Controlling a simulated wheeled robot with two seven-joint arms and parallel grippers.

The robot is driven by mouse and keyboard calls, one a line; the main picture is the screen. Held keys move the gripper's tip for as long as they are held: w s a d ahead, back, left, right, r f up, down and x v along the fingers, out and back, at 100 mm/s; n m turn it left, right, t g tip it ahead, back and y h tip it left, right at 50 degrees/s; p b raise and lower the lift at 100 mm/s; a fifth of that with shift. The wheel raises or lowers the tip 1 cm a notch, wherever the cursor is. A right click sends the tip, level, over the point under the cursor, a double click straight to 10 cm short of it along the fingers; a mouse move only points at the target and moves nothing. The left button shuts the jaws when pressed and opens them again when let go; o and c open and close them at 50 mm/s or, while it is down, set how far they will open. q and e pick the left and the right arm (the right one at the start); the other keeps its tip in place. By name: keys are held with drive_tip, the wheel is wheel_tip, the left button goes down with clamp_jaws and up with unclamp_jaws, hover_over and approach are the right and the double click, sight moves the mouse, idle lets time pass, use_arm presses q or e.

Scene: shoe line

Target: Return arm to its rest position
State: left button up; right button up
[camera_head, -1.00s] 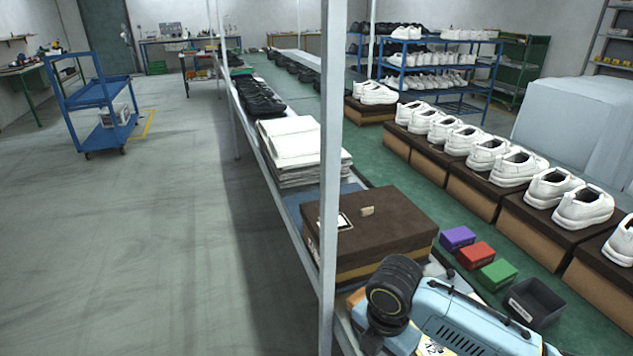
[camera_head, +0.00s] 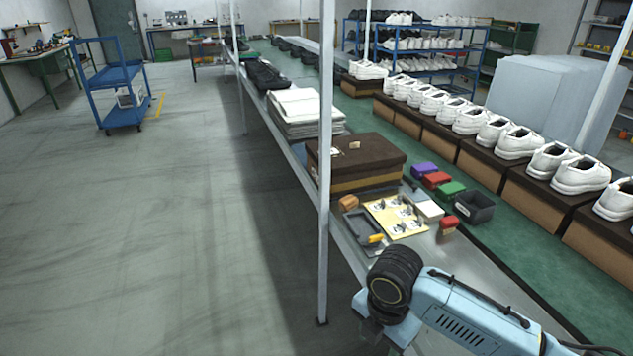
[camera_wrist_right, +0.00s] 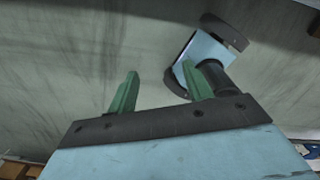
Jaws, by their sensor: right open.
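My right arm (camera_head: 465,315), light blue with a black ribbed joint, comes in from the lower right in the head view, over the near end of the bench. Its gripper fingers are not clear there. In the right wrist view my right gripper (camera_wrist_right: 160,72) has two green fingers, spread apart with nothing between them. Bare grey floor (camera_wrist_right: 60,60) shows beyond the fingers. My left gripper is in neither view.
A long bench (camera_head: 290,155) holds a brown box (camera_head: 370,155), a cream tray with parts (camera_head: 397,217), a grey tray (camera_head: 362,228) and small coloured boxes. A white post (camera_head: 325,250) stands at its left edge. White shoes line the right side.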

wheel_tip(320, 180, down, 13)
drive_tip(key=w+d+m+t+y, duration=0.1)
drive_tip(key=w+m+y, duration=0.1)
drive_tip(key=m, duration=0.6)
drive_tip(key=s+d+f+m+t, duration=0.1)
drive_tip(key=s+d+f+m, duration=0.25)
drive_tip(key=f, duration=0.35)
drive_tip(key=s+d+f+m, duration=0.2)
drive_tip(key=s+f+m, duration=0.15)
drive_tip(key=f, duration=0.35)
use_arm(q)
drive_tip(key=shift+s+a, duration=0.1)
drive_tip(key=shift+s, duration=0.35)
use_arm(e)
drive_tip(key=s+d+f+m, duration=0.2)
drive_tip(key=s+f+m, duration=0.1)
drive_tip(key=s, duration=0.7)
drive_tip(key=s+d+f+m+h, duration=0.1)
drive_tip(key=s+d+f+m, duration=0.1)
drive_tip(key=s+f, duration=0.4)
drive_tip(key=s+d+f+m+g+h, duration=0.1)
drive_tip(key=s+f, duration=0.4)
drive_tip(key=s, duration=0.9)
drive_tip(key=d+m, duration=0.1)
drive_tip(key=m, duration=0.1)
drive_tip(key=shift+s+d+m, duration=0.3)
drive_tip(key=shift+s+d, duration=0.05)
